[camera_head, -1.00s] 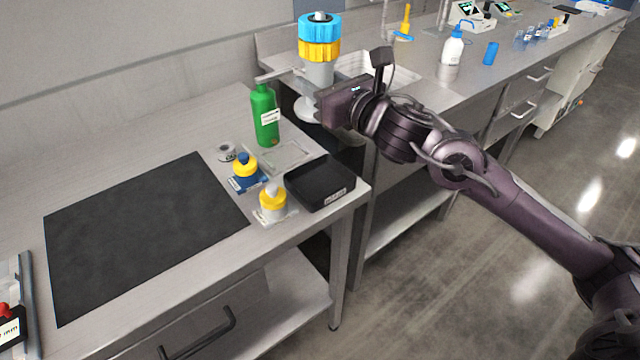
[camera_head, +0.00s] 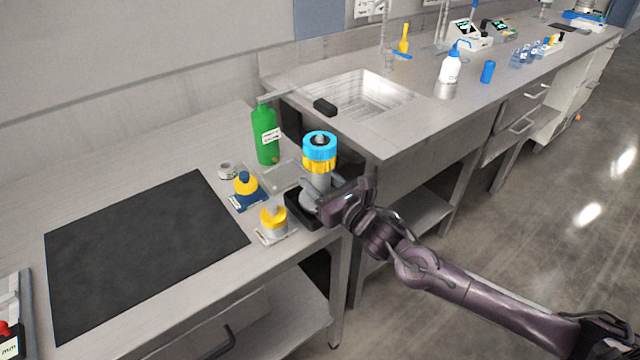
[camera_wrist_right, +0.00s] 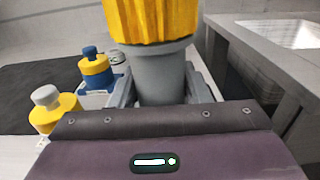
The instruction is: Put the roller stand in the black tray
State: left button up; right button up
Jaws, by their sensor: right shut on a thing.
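The roller stand (camera_head: 319,152) has a blue and yellow ribbed top, a grey stem and a pale round base. It is upright over the black tray (camera_head: 294,207), at the right front corner of the left bench. I cannot tell whether its base touches the tray floor. My right gripper (camera_head: 324,188) is shut on its grey stem, from the right. The wrist view shows the stem (camera_wrist_right: 160,75) between the fingers, with the yellow ring above. The stand and gripper hide much of the tray. My left gripper is not in view.
A yellow-topped white item (camera_head: 273,221) and a blue and yellow one (camera_head: 246,186) stand left of the tray. A green bottle (camera_head: 265,135) is behind, near a clear shallow dish (camera_head: 280,176). The sink bench (camera_head: 400,135) rises to the right. A dark mat (camera_head: 140,250) lies clear.

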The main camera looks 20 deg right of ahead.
jog(key=shift+f, duration=0.45)
jog(key=shift+f, duration=0.1)
jog(key=o, duration=0.7)
jog(key=shift+f, duration=0.2)
jog(key=o, duration=0.5)
jog(key=shift+r, duration=0.1)
